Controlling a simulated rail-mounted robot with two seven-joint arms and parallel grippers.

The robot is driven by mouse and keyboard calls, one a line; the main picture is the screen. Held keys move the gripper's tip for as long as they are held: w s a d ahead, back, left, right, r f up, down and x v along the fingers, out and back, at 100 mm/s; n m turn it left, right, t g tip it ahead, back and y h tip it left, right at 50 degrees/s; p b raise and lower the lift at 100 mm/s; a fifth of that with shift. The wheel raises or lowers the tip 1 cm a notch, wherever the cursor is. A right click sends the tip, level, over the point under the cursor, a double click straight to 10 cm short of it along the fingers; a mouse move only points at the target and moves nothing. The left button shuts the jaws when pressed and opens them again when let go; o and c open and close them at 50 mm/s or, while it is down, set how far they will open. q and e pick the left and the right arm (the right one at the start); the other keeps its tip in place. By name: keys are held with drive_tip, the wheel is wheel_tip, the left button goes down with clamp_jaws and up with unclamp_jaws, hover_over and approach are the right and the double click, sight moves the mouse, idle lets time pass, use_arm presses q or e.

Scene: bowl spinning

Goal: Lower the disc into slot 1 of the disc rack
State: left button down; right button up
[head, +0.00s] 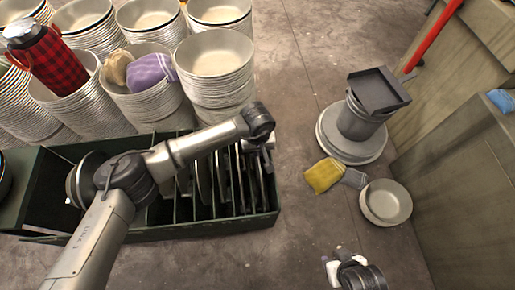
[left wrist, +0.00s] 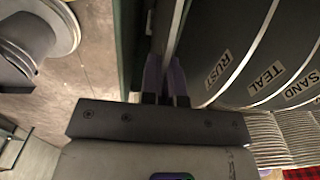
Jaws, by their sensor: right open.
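The green disc rack (head: 150,236) holds several dark discs standing on edge in its slots. My left gripper (head: 262,155) is over the rack's right end, pointing down. In the left wrist view its fingers (left wrist: 166,75) are close together on a thin disc (left wrist: 180,18) seen edge-on, between the rack's green end wall (left wrist: 126,45) and a disc labelled RUST (left wrist: 212,55). The disc's lower part and the slot bottom are hidden. My right gripper (head: 338,268) is open and empty at the bottom, right of the rack.
Discs labelled TEAL (left wrist: 262,75) and SAND (left wrist: 298,85) stand beside RUST. Stacks of bowls (head: 215,65) stand behind the rack. A bucket with a dark tray (head: 378,88), a yellow cloth (head: 323,175) and a bowl (head: 386,202) are on the floor to the right.

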use_arm(q)
drive_tip(key=shift+f, duration=0.15)
drive_tip(key=c, duration=1.3)
unclamp_jaws()
drive_tip(key=shift+o, duration=0.2)
wheel_tip(320, 180, up, 14)
drive_tip(key=p, duration=0.1)
drive_tip(key=shift+f, duration=0.1)
